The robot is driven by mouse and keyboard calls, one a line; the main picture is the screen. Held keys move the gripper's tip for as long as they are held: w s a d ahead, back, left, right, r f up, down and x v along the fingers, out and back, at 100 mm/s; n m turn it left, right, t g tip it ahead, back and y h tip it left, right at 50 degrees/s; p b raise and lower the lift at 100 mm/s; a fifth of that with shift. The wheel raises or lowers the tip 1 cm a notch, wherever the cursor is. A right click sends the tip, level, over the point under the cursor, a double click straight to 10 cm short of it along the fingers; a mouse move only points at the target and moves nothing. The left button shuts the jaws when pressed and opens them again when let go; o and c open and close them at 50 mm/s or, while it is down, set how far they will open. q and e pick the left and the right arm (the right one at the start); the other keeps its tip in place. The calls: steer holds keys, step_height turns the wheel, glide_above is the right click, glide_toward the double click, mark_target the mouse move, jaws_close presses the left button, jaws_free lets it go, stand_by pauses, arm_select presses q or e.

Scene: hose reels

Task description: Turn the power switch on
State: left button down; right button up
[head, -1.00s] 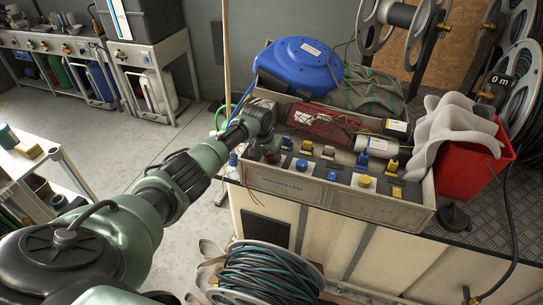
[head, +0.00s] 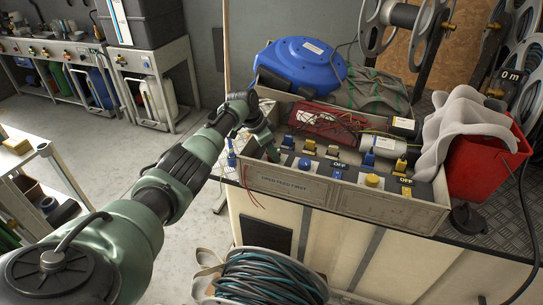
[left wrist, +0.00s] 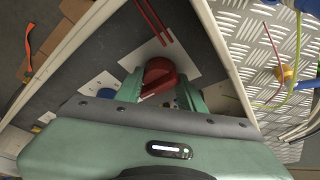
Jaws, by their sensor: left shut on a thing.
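A control panel (head: 322,176) with several blue and yellow knobs, some labelled OFF, lies along the front of a grey crate. In the left wrist view a red knob (left wrist: 158,71) sits on a white plate on the panel. My left gripper (head: 270,152) is at the panel's left end, tilted down. In the left wrist view its green fingers (left wrist: 160,88) are on both sides of the red knob, shut on it. In the head view the hand hides most of this knob. I cannot read a label for it. My right gripper is not in view.
The crate's front wall (head: 300,188) reads "OPEN FEED FIRST". A blue hose reel (head: 301,64) and a red box (head: 322,120) lie behind the panel. A red bin (head: 486,160) stands at the right. A hose coil (head: 270,278) is below the front edge.

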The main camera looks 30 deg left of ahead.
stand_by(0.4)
arm_select(q)
steer(key=c, duration=0.9)
jaws_free()
steer(key=shift+d, duration=0.1)
steer(key=v, duration=0.8)
steer(key=shift+w, duration=0.15)
